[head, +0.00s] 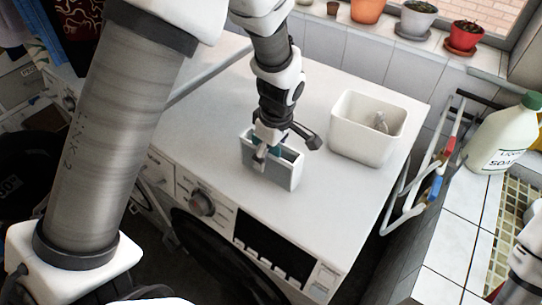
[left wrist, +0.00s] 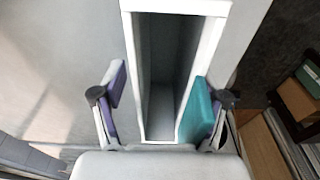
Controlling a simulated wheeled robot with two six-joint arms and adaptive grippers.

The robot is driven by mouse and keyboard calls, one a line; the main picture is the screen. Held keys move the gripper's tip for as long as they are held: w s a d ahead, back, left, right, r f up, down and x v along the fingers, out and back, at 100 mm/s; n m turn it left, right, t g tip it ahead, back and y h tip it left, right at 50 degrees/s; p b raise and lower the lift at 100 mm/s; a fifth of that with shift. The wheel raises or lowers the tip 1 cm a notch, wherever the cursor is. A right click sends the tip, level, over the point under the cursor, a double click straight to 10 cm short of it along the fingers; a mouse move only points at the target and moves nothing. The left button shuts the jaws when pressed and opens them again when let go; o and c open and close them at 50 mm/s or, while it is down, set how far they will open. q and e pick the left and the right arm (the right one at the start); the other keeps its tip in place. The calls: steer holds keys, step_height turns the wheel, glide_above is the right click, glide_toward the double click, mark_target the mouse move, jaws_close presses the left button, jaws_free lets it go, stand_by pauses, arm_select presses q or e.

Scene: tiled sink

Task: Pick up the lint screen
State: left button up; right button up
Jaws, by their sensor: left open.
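The lint screen (head: 287,178) appears to be the narrow, open-topped grey-and-white box standing on the white machine top. My left gripper (head: 269,150) is over it, pointing down, with its fingers apart. In the left wrist view the box's white rim (left wrist: 131,55) surrounds a deep, empty-looking slot. The left gripper (left wrist: 160,100) has one finger on each side of the box there. The teal pad is close to the right wall, and contact cannot be told. A gap shows between the other pad and the left wall. My right gripper does not show.
A white bin (head: 367,133) with a small grey item inside stands right of the box on the machine top (head: 340,205). A drying rack (head: 412,190) hangs beside the machine. A soap bottle (head: 500,140) stands on tiles at right. Potted plants line the back ledge.

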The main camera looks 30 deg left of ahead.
arm_select(q)
steer(key=shift+s+r, duration=0.1)
steer(key=shift+s, duration=0.05)
steer(key=shift+s+r, duration=0.1)
steer(key=shift+s, duration=0.15)
steer(key=c, duration=0.5)
steer(key=shift+s, duration=0.1)
steer(key=c, duration=0.7)
jaws_close()
steer(key=shift+r, duration=0.1)
